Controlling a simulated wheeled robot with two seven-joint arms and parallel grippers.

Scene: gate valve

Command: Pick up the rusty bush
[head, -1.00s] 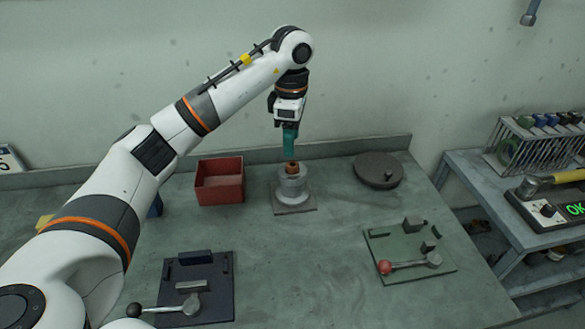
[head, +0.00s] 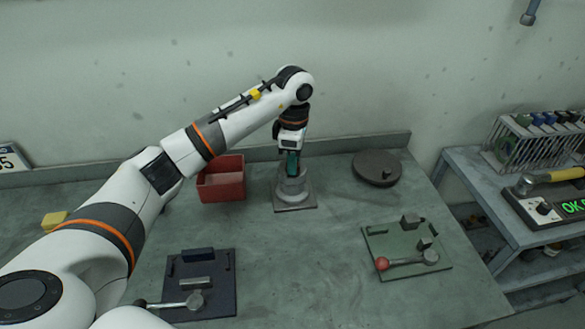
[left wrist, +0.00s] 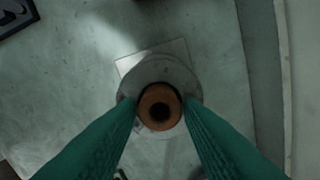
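The rusty bush (left wrist: 160,107) is a brown ring with a dark hole, standing in the top of a grey round valve body. In the left wrist view it lies between the tips of my left gripper (left wrist: 161,101), whose green fingers are apart on either side of it. I cannot tell whether the fingers touch it. The valve body (head: 292,188) sits on a square plate in the head view, where my left gripper (head: 291,172) points straight down onto it and hides the bush. My right gripper is not in view.
A red bin (head: 222,179) stands left of the valve body, and a dark round disc (head: 377,169) lies to its right. Two lever fixtures, one dark blue (head: 214,265) and one green (head: 392,242), lie nearer. The bench between them is clear.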

